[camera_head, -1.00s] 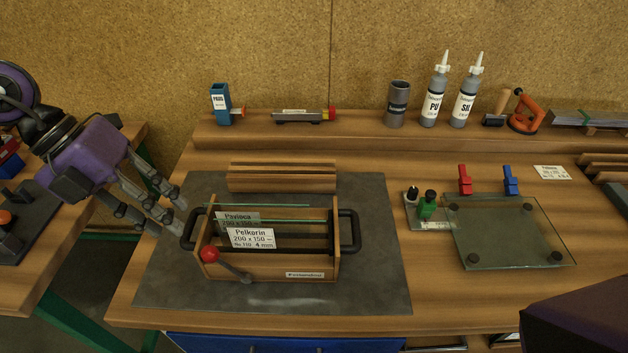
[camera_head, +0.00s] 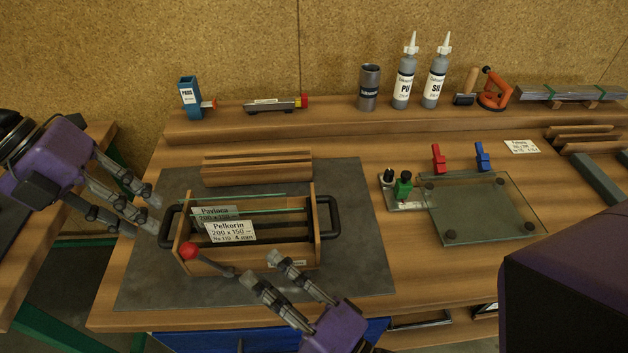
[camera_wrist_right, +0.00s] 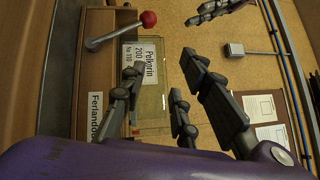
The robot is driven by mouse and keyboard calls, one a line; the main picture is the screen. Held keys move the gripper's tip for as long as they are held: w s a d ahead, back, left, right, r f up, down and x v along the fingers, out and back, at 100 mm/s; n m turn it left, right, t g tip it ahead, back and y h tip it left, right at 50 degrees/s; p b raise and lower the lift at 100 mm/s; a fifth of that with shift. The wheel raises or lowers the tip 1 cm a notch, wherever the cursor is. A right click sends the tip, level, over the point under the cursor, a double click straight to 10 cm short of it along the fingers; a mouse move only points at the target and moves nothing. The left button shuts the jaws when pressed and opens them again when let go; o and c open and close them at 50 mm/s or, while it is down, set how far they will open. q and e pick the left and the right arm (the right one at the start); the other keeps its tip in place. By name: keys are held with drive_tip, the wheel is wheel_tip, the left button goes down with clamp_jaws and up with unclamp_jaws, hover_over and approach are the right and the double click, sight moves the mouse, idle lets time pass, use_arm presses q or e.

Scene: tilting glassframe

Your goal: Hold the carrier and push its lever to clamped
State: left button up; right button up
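The wooden carrier (camera_head: 300,262) stands on a dark mat, with black handles at its left (camera_head: 168,228) and right ends. Labelled glass panes (camera_head: 232,232) stand in it. Its lever (camera_head: 215,264), with a red knob (camera_head: 188,251), lies along the front side, knob to the left; it also shows in the right wrist view (camera_wrist_right: 110,38). My left gripper (camera_head: 142,210) is open just left of the left handle, with no visible grip on it. My right gripper (camera_head: 262,271) is open at the carrier's front, right of the knob. Its fingertips overlap the lever's right end in the picture; contact is unclear.
To the right are a glass plate (camera_head: 490,212) and red and blue clips (camera_head: 439,158). Bottles (camera_head: 404,80) and tools stand on the back ledge.

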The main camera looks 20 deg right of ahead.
drive_tip(key=s+a+r+n+g+y, duration=0.1)
drive_tip(key=a+r+n+g+y, duration=0.35)
drive_tip(key=n, duration=0.75)
drive_tip(key=s+a+r+n+g+y, duration=0.2)
drive_tip(key=r+n+g+y, duration=0.35)
drive_tip(key=n+g, duration=0.5)
drive_tip(key=s+a+r+n+g+y, duration=0.1)
drive_tip(key=a+r+n+g+y, duration=0.4)
drive_tip(key=n, duration=0.7)
drive_tip(key=n+t+h, duration=0.2)
drive_tip(key=n+h, duration=1)
drive_tip(key=h, duration=1.2)
hover_over(314, 210)
wheel_tip(314, 210, down, 8)
drive_tip(key=shift+a+r, duration=0.1)
drive_tip(key=shift+r, duration=0.15)
drive_tip(key=shift+d+f, duration=0.2)
drive_tip(key=shift+f, duration=0.15)
wheel_tip(314, 210, down, 7)
drive_tip(key=shift+a+f, duration=0.1)
drive_tip(key=shift+f, duration=0.05)
drive_tip(key=shift+c, duration=0.5)
clamp_jaws()
